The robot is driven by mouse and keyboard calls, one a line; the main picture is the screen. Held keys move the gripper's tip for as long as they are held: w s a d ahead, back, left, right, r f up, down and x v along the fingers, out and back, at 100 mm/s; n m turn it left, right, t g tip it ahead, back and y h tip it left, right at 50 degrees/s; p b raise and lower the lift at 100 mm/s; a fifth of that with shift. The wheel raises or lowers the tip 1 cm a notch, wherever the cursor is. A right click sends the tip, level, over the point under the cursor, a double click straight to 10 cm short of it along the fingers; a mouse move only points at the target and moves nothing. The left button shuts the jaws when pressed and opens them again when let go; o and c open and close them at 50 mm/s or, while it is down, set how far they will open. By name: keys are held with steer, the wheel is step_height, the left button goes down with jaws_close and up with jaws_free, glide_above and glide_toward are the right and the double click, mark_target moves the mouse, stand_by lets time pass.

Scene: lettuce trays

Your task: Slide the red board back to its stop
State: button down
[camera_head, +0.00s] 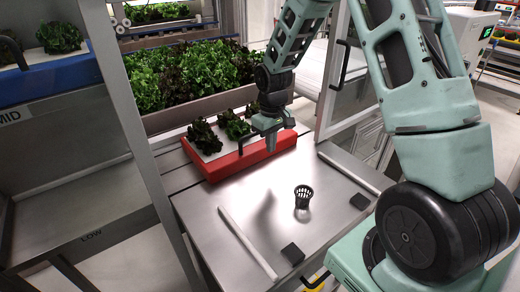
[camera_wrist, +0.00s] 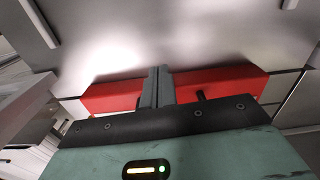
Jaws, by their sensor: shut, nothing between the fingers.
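The red board (camera_head: 232,164) lies across the back of the metal table in the head view, with several lettuce heads on its pale top. It also shows in the wrist view (camera_wrist: 222,82), on both sides of my fingers. My gripper (camera_head: 270,147) points down at the front of the board, right of its middle. Its fingers (camera_wrist: 157,82) are shut together with nothing between them. They overlap the board's front edge in both views; I cannot tell whether they touch it. Two black blocks (camera_head: 292,254) (camera_head: 360,202) sit at the table's near edge.
A black net cup (camera_head: 303,197) stands on the bare tabletop in front of the board. Pale rails (camera_head: 247,243) (camera_head: 347,168) run along the left and right sides. A planter of leafy lettuce (camera_head: 190,77) is behind. A metal rack (camera_head: 75,205) stands at left.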

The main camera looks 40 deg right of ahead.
step_height(320, 180, down, 5)
steer(key=shift+f+p, duration=0.15)
steer(key=shift+p, duration=0.4)
steer(key=w+p, duration=0.1)
steer(key=w, duration=0.2)
steer(key=shift+w+a, duration=0.1)
steer(key=shift+a, duration=0.1)
steer(key=shift+w+p, duration=0.35)
steer(key=shift+w, duration=0.05)
